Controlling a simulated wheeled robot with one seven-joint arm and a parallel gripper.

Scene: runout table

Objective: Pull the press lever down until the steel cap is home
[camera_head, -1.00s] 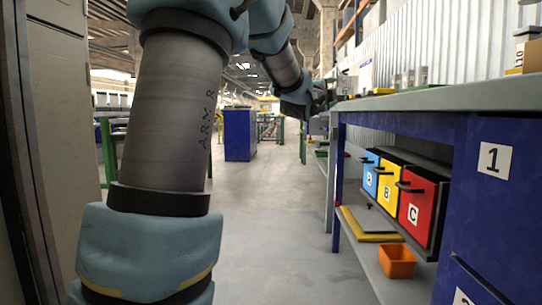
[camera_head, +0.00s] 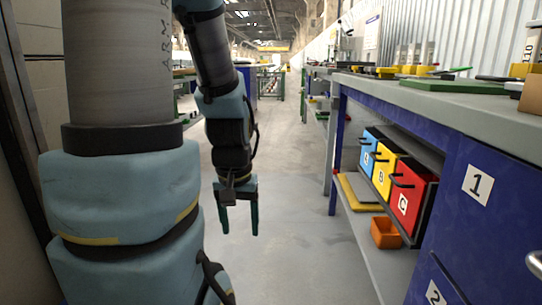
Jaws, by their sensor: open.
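My gripper (camera_head: 240,232) hangs in the aisle to the left of the blue bench. Its two fingers point down, apart, with nothing between them. It is clear of the bench and touches nothing. I cannot make out the press lever or the steel cap for certain. A small upright device (camera_head: 346,40) stands far back along the benches, too small to identify.
The bench top (camera_head: 450,103) holds a green mat (camera_head: 455,87), yellow items and a cardboard box (camera_head: 534,96). Below are blue, yellow and red bins (camera_head: 411,205) and an orange tray (camera_head: 386,232). The aisle floor (camera_head: 300,215) is clear.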

